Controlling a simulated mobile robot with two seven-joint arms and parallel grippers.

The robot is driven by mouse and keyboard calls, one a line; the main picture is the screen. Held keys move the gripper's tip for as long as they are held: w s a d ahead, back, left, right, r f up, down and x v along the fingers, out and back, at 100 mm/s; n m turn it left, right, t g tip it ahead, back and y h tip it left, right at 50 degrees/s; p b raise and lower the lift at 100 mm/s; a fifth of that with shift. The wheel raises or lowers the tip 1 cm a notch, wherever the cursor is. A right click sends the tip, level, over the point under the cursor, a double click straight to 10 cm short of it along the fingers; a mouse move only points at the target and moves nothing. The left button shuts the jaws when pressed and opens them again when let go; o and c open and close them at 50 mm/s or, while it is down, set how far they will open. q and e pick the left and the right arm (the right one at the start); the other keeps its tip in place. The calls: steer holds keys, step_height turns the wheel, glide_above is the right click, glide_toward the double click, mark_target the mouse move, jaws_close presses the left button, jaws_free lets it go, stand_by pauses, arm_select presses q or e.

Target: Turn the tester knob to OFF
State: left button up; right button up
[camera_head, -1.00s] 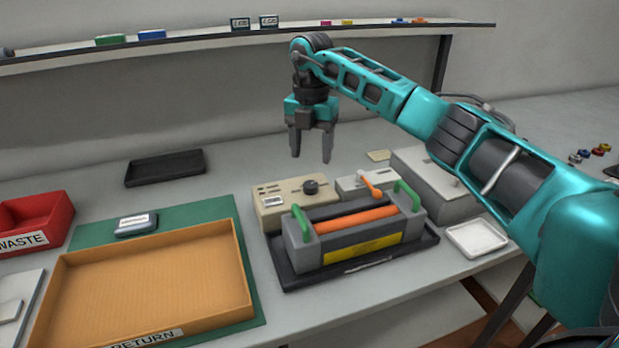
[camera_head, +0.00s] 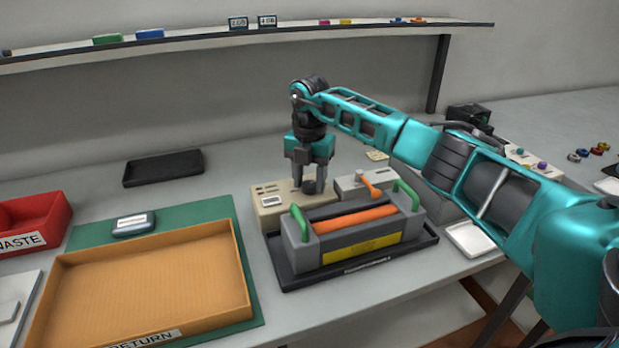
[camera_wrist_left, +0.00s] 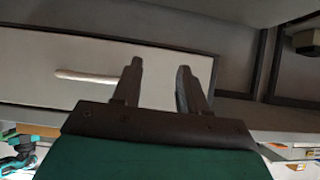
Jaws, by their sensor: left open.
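The tester is a beige box (camera_head: 268,210) behind the toner cartridge in the head view, with a small display and labels on its left part. Its dark knob is mostly hidden by my right gripper (camera_head: 309,186). That gripper points straight down, with its fingertips at the knob on top of the tester. I cannot tell whether the fingers press on the knob, nor which way the knob points. My left gripper (camera_wrist_left: 157,80) shows only in the left wrist view, open and empty, away from the tester.
A grey cartridge with an orange roller (camera_head: 355,219) and green handles sits in a black tray (camera_head: 292,282) just in front of the tester. A small grey unit with an orange lever (camera_head: 369,183) stands to the right. The orange RETURN tray (camera_head: 150,280) is at the left.

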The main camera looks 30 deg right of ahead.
steer(key=c, duration=0.7)
